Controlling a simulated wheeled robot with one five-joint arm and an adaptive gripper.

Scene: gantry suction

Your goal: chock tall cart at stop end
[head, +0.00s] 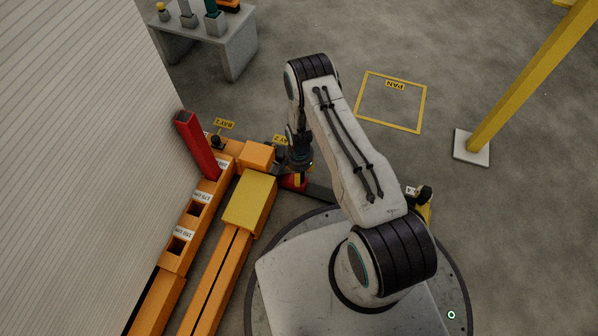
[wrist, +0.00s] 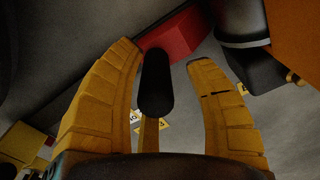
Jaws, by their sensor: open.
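My gripper (head: 299,174) is low at the far end of the orange rails in the head view, beside a red block (head: 291,182). In the wrist view my gripper (wrist: 165,62) has its two yellow fingers apart. A black rounded grip (wrist: 157,85) on a yellow stem (wrist: 149,133) shows between them, with a visible gap to the right finger. I cannot tell whether it touches the left finger. The red block (wrist: 183,32) lies beyond the fingertips. A yellow-topped box (head: 250,201) sits on the near orange rail. I cannot tell which thing is the tall cart.
A red post (head: 197,146) leans up from the slotted, labelled orange beam (head: 186,229) beside the pale wall. A black knob on a yellow piece (head: 425,197) stands right of my arm. A grey table (head: 229,42), a yellow post (head: 520,85) and an empty floor square (head: 391,103) lie beyond.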

